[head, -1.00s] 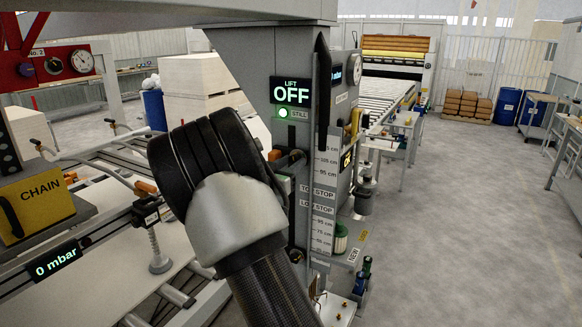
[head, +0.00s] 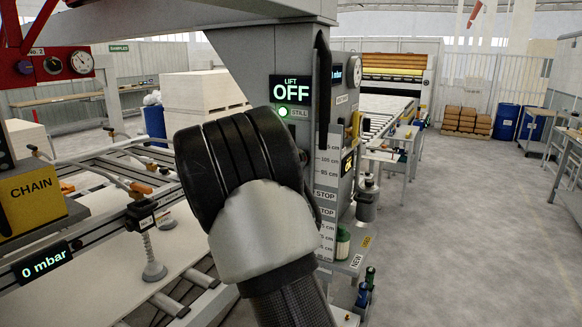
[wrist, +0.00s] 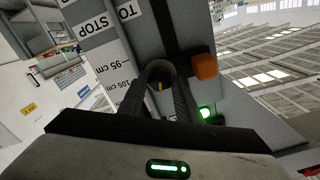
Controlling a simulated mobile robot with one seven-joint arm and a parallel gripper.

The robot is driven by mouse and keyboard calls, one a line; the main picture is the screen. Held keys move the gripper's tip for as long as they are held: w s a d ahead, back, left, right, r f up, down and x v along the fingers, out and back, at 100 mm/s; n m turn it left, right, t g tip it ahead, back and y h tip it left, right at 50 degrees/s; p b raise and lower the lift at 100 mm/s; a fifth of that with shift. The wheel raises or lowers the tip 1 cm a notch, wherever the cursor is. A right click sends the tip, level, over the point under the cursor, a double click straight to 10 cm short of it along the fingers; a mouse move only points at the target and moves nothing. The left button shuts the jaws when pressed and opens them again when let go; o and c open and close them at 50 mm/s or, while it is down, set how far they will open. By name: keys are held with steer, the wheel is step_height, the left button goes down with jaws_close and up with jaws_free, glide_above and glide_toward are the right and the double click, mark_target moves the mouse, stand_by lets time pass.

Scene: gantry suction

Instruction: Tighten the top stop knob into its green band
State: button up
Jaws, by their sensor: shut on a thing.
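In the wrist view, my gripper (wrist: 162,92) points at the grey lift column and its two dark fingers are closed around a dark round knob (wrist: 158,70). A small yellow mark shows on the knob. An orange block (wrist: 204,66) sits on the column beside it. The scale plate (wrist: 95,55) has centimetre marks and stop labels, upside down here. In the head view, my forearm and wrist hide the knob and the gripper; the scale plate (head: 327,190) shows to their right. I cannot make out a green band on the knob.
The lift display (head: 291,90) reads OFF, with a green lamp (head: 283,112) marked STILL. A yellow CHAIN box (head: 32,200) and a 0 mbar display (head: 42,262) are at left. Open floor (head: 470,230) lies to the right.

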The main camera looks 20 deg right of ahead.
stand_by(0.3)
steer(key=o, duration=1.1)
steer(key=shift+c, duration=0.2)
steer(key=b+v, duration=0.1)
steer(key=v, duration=1.6)
steer(key=shift+s+a, duration=0.2)
